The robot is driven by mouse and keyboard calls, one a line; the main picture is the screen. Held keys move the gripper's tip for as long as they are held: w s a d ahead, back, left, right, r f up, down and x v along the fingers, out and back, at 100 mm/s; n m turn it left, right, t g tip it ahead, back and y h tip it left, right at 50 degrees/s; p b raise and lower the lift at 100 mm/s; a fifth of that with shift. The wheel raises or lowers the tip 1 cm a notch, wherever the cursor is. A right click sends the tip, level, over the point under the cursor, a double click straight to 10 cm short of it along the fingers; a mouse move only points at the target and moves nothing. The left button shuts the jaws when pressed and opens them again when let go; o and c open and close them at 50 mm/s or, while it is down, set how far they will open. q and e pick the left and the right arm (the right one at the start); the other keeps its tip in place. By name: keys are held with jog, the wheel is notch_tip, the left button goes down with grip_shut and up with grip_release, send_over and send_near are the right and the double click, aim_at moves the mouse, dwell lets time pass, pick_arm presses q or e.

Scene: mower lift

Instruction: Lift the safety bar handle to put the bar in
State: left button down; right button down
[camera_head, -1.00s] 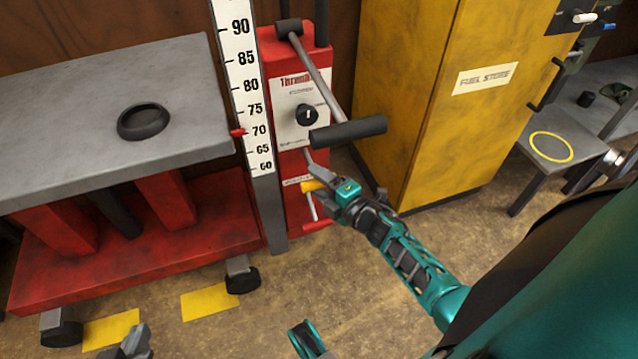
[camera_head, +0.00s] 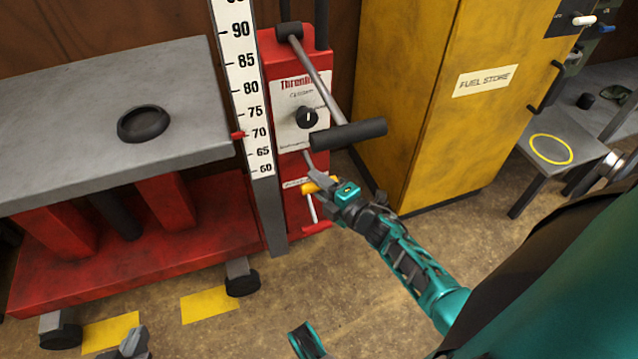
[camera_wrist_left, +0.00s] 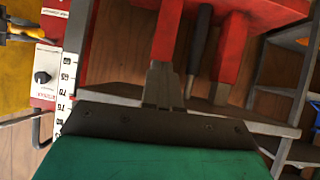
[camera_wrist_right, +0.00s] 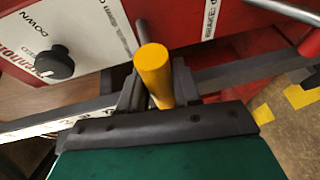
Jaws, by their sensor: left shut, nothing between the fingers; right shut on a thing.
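The yellow safety bar handle (camera_head: 309,187) is on the lower front of the red lift post (camera_head: 283,60). My right gripper (camera_head: 319,181) is shut on it. In the right wrist view the yellow handle (camera_wrist_right: 153,75) stands up between the dark fingers, its round end towards the camera. Part of its grip is hidden by the fingers. My left gripper (camera_head: 134,343) is low at the left of the head view, away from the handle. In the left wrist view its fingers (camera_wrist_left: 162,85) are together and empty.
A long lever with a black grip (camera_head: 348,133) juts out above my right gripper. A black knob (camera_head: 306,117) is on the white panel. The grey lift table (camera_head: 70,100) stands left, beside a white scale (camera_head: 247,90). A yellow fuel cabinet (camera_head: 430,100) stands right.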

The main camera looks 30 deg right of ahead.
jog(key=shift+r+p, duration=0.55)
jog(key=shift+p, duration=0.5)
jog(key=shift+r+g+p, duration=0.1)
jog(key=shift+g+p, duration=0.2)
jog(key=shift+p, duration=0.15)
jog(key=c, duration=0.9)
grip_release()
pick_arm(q)
jog(key=shift+s+a+r, duration=0.25)
jog(key=shift+a+r, duration=0.25)
jog(key=shift+r, duration=0.2)
pick_arm(e)
jog(key=shift+o, duration=0.2)
jog(key=shift+s, duration=0.15)
